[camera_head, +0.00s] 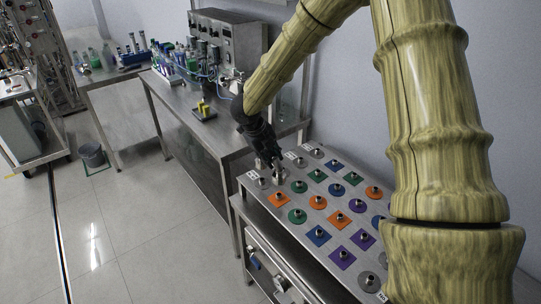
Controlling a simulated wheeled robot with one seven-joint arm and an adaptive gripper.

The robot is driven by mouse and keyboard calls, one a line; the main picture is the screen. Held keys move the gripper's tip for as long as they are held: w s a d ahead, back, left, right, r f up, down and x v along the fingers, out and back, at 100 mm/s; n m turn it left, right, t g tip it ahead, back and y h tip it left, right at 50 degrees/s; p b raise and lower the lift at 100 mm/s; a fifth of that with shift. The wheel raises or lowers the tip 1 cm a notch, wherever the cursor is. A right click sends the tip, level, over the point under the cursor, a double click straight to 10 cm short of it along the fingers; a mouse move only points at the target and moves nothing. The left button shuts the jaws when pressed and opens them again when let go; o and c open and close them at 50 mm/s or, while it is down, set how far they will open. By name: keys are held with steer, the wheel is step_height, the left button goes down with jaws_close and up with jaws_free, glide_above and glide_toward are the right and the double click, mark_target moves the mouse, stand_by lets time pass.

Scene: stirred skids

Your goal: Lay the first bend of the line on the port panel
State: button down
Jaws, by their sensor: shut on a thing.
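The port panel (325,222) is a grey metal top with several raised metal ports, set on orange, green, blue and purple squares and discs and on plain grey discs. My gripper (271,160) is black and reaches down over the panel's far left end. It is shut on a small metal piece, seemingly the bend (278,173), which is partly hidden by the fingers. The piece is close above or at the grey ports there; I cannot tell whether it touches them.
A steel bench (200,135) with bottles, a grey instrument box (232,38) and a small yellow item on a dark tray (204,112) stands behind the panel. A grey bucket (92,155) is on the floor. My arm covers the panel's right side.

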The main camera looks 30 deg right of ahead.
steer(key=shift+f+b, duration=1)
steer(key=shift+f, duration=1.1)
steer(key=shift+f, duration=0.25)
steer(key=shift+f+b, duration=0.85)
steer(key=shift+f, duration=0.8)
steer(key=shift+f, duration=0.25)
steer(key=c, duration=1)
jaws_free()
steer(key=shift+s, duration=0.1)
steer(key=shift+c, duration=0.2)
steer(key=v, duration=1.2)
